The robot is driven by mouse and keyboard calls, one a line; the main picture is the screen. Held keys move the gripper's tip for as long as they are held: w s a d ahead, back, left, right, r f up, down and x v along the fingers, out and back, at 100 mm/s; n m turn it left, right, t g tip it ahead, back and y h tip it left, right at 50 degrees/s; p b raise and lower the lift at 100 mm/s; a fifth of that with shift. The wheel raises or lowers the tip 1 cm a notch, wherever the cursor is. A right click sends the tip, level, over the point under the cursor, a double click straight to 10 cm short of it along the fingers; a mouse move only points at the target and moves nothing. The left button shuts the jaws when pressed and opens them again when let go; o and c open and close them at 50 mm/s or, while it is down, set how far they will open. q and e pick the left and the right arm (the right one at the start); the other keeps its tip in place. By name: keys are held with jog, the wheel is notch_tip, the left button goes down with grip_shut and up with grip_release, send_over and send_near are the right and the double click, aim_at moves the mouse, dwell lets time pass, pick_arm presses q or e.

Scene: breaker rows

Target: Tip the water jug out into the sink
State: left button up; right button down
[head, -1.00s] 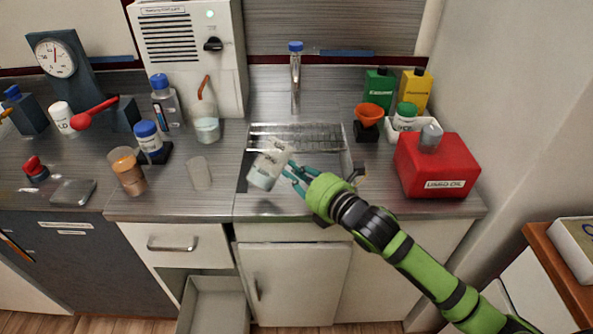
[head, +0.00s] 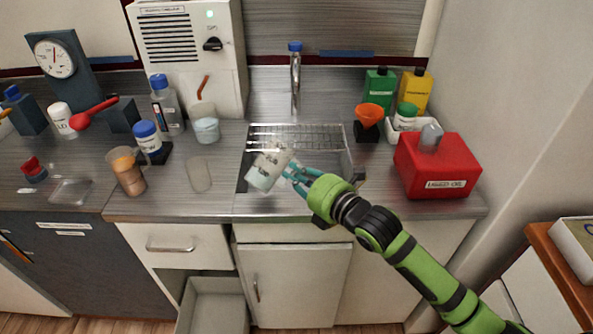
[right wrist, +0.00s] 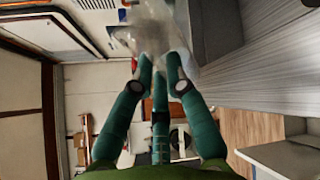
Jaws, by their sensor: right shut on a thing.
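The water jug (head: 266,169) is a pale, see-through vessel with dark markings. It is over the left part of the sink (head: 326,180) and looks tilted. My right gripper (head: 291,173) comes from the right and is shut on the jug. In the right wrist view, the gripper's teal fingers (right wrist: 158,66) close on the blurred, see-through jug (right wrist: 143,36). I cannot tell how much water it holds or whether any is pouring. The jug and gripper hide part of the basin. My left gripper is not in view.
A blue-capped tap (head: 295,75) and drying rack (head: 297,137) are behind the jug. A clear cup (head: 198,176) stands left of the sink; a red box (head: 437,168) and orange funnel (head: 369,114) stand right. An open drawer (head: 215,301) is below the counter.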

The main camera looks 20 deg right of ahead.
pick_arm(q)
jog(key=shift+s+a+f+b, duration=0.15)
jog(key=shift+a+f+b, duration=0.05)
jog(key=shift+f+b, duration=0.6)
pick_arm(e)
jog(key=shift+w+d+f+m+y, duration=0.15)
jog(key=shift+f+m+y, duration=0.15)
jog(key=shift+m, duration=0.35)
jog(key=shift+d+f+m+y, duration=0.1)
jog(key=shift+f+m+y, duration=0.2)
jog(key=shift+m, duration=0.35)
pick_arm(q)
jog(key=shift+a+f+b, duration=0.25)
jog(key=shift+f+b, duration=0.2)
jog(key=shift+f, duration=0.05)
pick_arm(e)
jog(key=shift+w+d+f+m, duration=0.35)
jog(key=shift+d+f+m, duration=0.15)
jog(key=shift+d+m, duration=0.25)
dwell(0.6)
